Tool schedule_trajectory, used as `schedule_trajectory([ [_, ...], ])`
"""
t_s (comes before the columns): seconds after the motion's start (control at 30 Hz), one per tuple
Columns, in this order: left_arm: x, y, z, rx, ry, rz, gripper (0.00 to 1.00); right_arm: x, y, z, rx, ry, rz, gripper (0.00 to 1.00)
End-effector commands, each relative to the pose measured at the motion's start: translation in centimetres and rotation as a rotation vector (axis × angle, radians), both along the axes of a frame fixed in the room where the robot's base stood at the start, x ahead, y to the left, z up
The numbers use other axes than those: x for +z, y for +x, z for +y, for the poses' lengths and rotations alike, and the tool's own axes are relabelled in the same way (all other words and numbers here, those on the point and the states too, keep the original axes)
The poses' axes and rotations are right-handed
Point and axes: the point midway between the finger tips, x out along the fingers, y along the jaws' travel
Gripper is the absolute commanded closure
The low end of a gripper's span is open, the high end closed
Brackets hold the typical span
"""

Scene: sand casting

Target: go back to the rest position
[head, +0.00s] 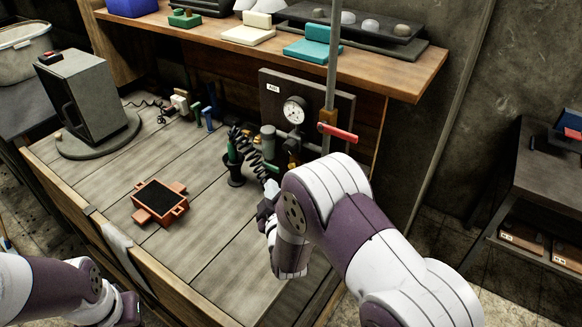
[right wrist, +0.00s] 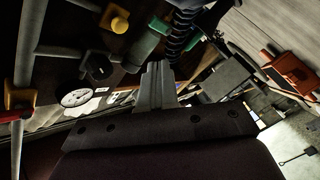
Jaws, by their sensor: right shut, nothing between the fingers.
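My right gripper (head: 268,197) is over the right part of the wooden workbench, near the gauge panel, with my forearm partly covering it in the head view. In the right wrist view its fingers (right wrist: 157,88) are together, with nothing between them. My left arm comes in at the lower left corner of the head view.
The wooden bench (head: 215,262) carries an orange mold frame (head: 174,212), a grey box-shaped unit (head: 95,95) and a green-handled tool with a coiled black hose (head: 257,148). The gauge panel (head: 341,103), a red-handled pipe valve (head: 340,132) and a shelf (head: 375,72) stand behind.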

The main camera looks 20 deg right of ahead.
Motion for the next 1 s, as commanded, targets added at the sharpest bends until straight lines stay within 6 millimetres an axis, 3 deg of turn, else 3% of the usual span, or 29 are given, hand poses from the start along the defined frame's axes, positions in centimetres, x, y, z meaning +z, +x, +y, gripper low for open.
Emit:
schedule_trajectory([
  [0.23, 0.0, 0.0, 0.0, 0.000, 0.000, 0.000, 1.00, -0.1, 0.0, 0.0, -0.001, 0.024, 0.004, 1.00],
  [0.33, 0.0, 0.0, 0.0, 0.000, 0.000, 0.000, 1.00, -3.8, -0.9, 0.5, 0.002, 0.153, 0.166, 1.00],
  [0.4, 0.0, 0.0, 0.0, 0.000, 0.000, 0.000, 1.00, -7.7, -3.3, 1.3, -0.007, 0.293, 0.405, 1.00],
  [0.47, 0.0, 0.0, 0.0, 0.000, 0.000, 0.000, 1.00, -9.6, -6.4, 1.9, -0.052, 0.424, 0.636, 1.00],
  [0.5, 0.0, 0.0, 0.0, 0.000, 0.000, 0.000, 1.00, -10.1, -9.0, 1.9, -0.104, 0.500, 0.786, 1.00],
  [0.57, 0.0, 0.0, 0.0, 0.000, 0.000, 0.000, 1.00, -9.7, -13.2, 1.5, -0.207, 0.586, 0.989, 1.00],
  [0.7, 0.0, 0.0, 0.0, 0.000, 0.000, 0.000, 1.00, -5.6, -22.7, -0.9, -0.470, 0.675, 1.303, 1.00],
  [0.73, 0.0, 0.0, 0.0, 0.000, 0.000, 0.000, 1.00, -4.5, -24.1, -1.5, -0.508, 0.679, 1.332, 1.00],
  [0.8, 0.0, 0.0, 0.0, 0.000, 0.000, 0.000, 1.00, -2.7, -25.5, -2.4, -0.537, 0.682, 1.338, 1.00],
  [0.9, 0.0, 0.0, 0.0, 0.000, 0.000, 0.000, 1.00, -0.9, -24.5, -3.1, -0.525, 0.711, 1.266, 1.00],
  [1.0, 0.0, 0.0, 0.0, 0.000, 0.000, 0.000, 1.00, -0.7, -24.3, -3.4, -0.531, 0.723, 1.253, 1.00],
])
